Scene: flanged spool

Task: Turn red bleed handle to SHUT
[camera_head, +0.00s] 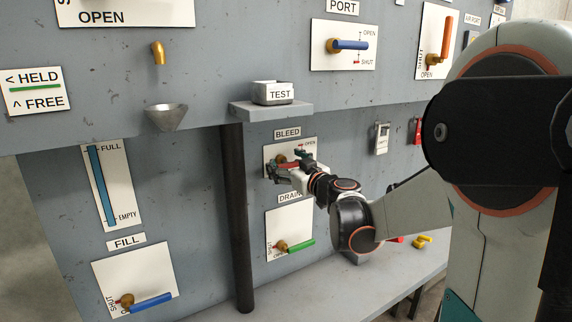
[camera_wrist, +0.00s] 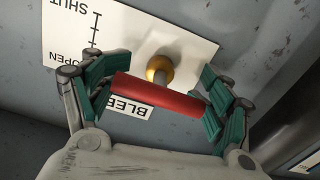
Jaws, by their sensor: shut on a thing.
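The red bleed handle (camera_wrist: 160,95) is a short bar on a brass hub (camera_wrist: 159,69), in front of a white plate (camera_wrist: 125,35) marked SHUT and OPEN. In the wrist view, which is upside down, the bar lies across, slightly tilted, its left end nearer OPEN than SHUT. My gripper (camera_wrist: 160,97) has a green-padded finger at each end of the bar and is shut on it. In the head view my gripper (camera_head: 283,169) is at the bleed plate (camera_head: 272,152), below the BLEED label. It partly hides the handle and the plate's lower part.
Just below is the drain plate (camera_head: 290,223) with a green handle (camera_head: 301,246). A dark vertical pipe (camera_head: 236,215) stands left of the bleed plate. A grey shelf (camera_head: 270,111) with a TEST block (camera_head: 273,93) juts out above.

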